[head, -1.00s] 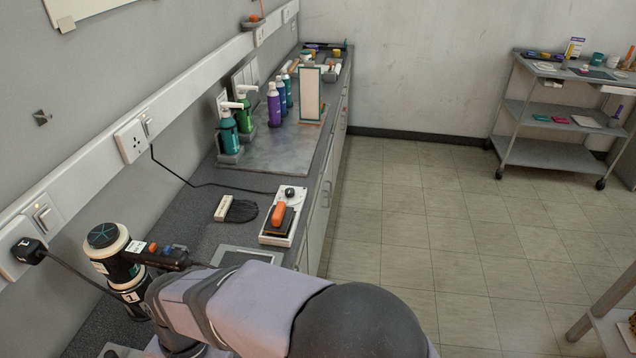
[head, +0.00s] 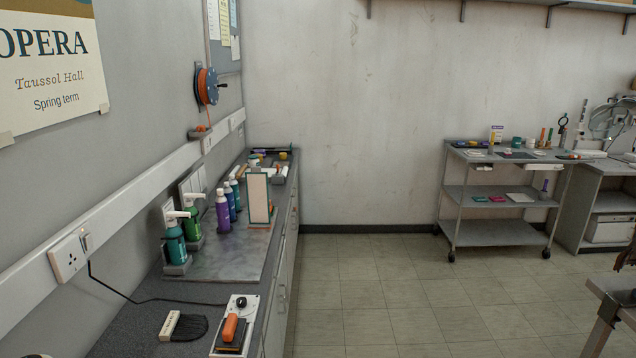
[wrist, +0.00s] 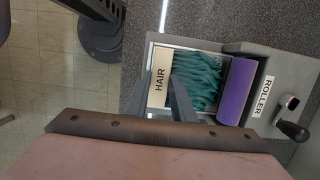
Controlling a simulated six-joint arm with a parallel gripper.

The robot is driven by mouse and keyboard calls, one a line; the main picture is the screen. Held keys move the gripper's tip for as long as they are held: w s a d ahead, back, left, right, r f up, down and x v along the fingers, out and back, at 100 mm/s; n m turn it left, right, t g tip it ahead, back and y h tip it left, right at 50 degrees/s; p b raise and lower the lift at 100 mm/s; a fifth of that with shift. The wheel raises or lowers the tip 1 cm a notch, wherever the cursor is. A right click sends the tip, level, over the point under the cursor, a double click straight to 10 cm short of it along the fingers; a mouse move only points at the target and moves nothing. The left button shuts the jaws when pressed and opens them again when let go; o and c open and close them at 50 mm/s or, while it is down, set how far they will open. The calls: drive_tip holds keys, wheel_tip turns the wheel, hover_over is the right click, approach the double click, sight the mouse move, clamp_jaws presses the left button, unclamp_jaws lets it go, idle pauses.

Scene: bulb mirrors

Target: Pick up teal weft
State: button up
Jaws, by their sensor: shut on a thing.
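The strands lie between this strip and a purple roller. My gripper (wrist: 168,82) is at the strip and the near end of the strands, its two grey fingers on either side of the cream part. It is shut on the weft; the exact contact is partly hidden by the fingers. The head view shows neither my gripper nor the teal weft.
The purple roller (wrist: 237,92) sits in a grey unit labelled ROLLER (wrist: 263,97), with a black-knobbed crank (wrist: 291,130). In the head view, a dark weft (head: 190,327) and an orange-handled tool (head: 230,327) lie on the counter. Bottles (head: 175,242) stand farther back.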

drive_tip(key=shift+c, duration=0.8)
drive_tip(key=shift+r+h+p, duration=1)
drive_tip(key=shift+p, duration=2.35)
drive_tip(key=shift+d, duration=0.15)
drive_tip(key=shift+d+p, duration=0.4)
drive_tip(key=shift+d, duration=0.9)
drive_tip(key=shift+d, duration=0.1)
drive_tip(key=shift+r+y+b, duration=0.45)
drive_tip(key=shift+r+y, duration=0.05)
drive_tip(key=shift+y, duration=0.5)
